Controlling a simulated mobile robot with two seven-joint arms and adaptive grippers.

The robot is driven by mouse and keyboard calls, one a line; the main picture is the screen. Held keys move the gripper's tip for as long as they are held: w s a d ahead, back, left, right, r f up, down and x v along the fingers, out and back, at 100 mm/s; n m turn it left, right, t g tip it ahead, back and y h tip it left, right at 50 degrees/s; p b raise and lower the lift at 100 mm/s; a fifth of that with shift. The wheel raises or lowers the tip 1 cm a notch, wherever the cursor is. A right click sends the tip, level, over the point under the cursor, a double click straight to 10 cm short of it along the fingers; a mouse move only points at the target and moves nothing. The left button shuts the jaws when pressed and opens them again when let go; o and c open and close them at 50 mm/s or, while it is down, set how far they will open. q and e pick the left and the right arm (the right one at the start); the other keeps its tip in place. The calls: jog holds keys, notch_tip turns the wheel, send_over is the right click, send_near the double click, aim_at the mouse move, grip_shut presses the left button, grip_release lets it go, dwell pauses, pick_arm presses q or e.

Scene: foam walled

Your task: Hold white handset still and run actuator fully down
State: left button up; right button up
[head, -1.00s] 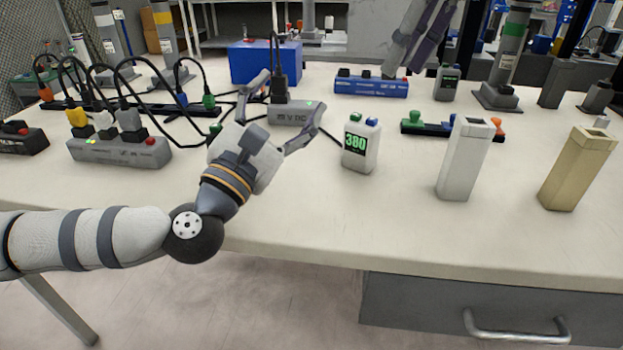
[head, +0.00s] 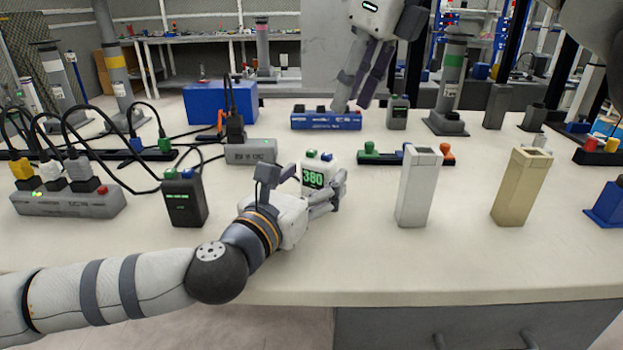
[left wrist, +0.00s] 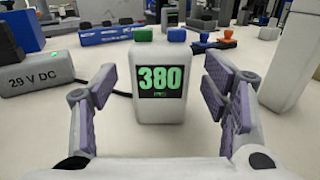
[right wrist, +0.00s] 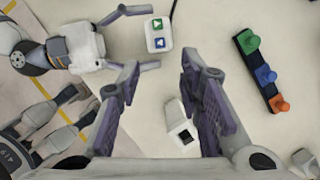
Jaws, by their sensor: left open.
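My left gripper also shows beside the handset in the head view (head: 310,190). My right gripper (head: 362,84) hangs open and empty above the bench. Its wrist view shows the handset buttons (right wrist: 158,33) beyond its fingers. Grey column actuators stand behind, one with a green band (head: 452,75); which one the handset drives I cannot tell.
A white post (head: 418,187) and a tan post (head: 522,187) stand to the right. A dark handset (head: 185,203) and a grey power strip (head: 68,203) with cables lie left. A grey DC box (head: 250,151) sits behind my left gripper. The front bench is mostly clear.

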pick_arm(q)
jog(key=shift+w+d, duration=0.1)
jog(key=shift+w, duration=0.1)
jog(key=c, duration=1.3)
pick_arm(e)
grip_shut()
